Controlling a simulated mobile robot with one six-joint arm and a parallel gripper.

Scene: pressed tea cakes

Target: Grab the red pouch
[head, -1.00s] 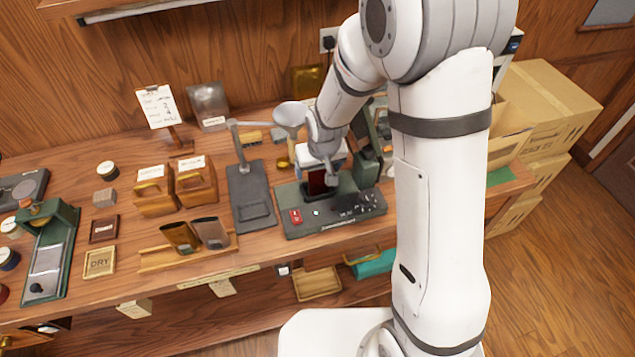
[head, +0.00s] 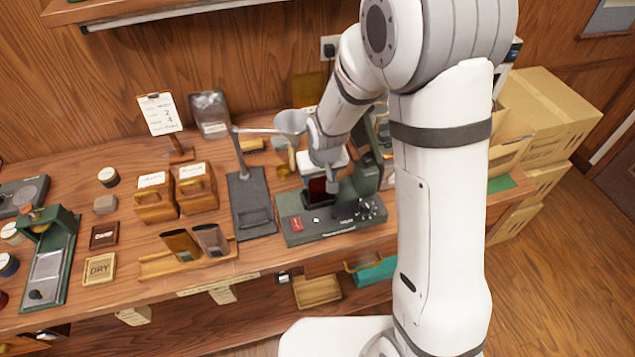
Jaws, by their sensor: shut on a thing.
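The dark red pouch (head: 317,191) stands upright at the green-grey machine (head: 288,204) on the counter. My gripper (head: 331,184) reaches down from above and is shut on the pouch at its right side. The fingers partly cover the pouch. I cannot tell whether its bottom edge touches the machine.
Two wooden boxes (head: 198,188) and a wooden rack (head: 158,266) holding two pouches stand farther left. Cardboard boxes (head: 548,105) are stacked at the right. My arm hides part of the counter.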

